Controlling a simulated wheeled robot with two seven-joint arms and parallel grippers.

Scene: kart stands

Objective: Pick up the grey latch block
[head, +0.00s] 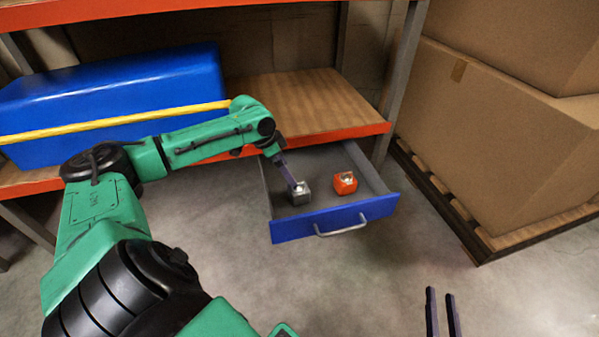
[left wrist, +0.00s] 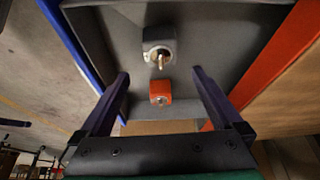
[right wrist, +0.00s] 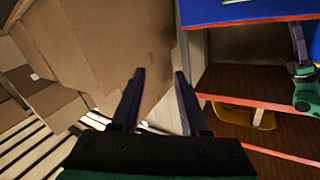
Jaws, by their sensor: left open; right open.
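The grey latch block (head: 301,198) sits on the floor of the open drawer, left of an orange block (head: 345,184). It has a round pale metal piece on it. My left gripper (head: 291,176) reaches down into the drawer just above the grey block. In the left wrist view the grey block (left wrist: 160,38) is beyond the open fingers (left wrist: 160,74), with the orange block (left wrist: 160,86) nearer the middle between them. Whether a finger touches the grey block cannot be told. My right gripper (head: 440,293) is open and empty over the floor, away from the drawer.
The blue-fronted drawer (head: 285,231) is pulled out under an orange-edged shelf (head: 345,134), its walls around both blocks. A blue box (head: 110,92) stands on the shelf. Large cardboard boxes (head: 500,140) on a pallet (head: 480,246) stand right. Floor before the drawer is clear.

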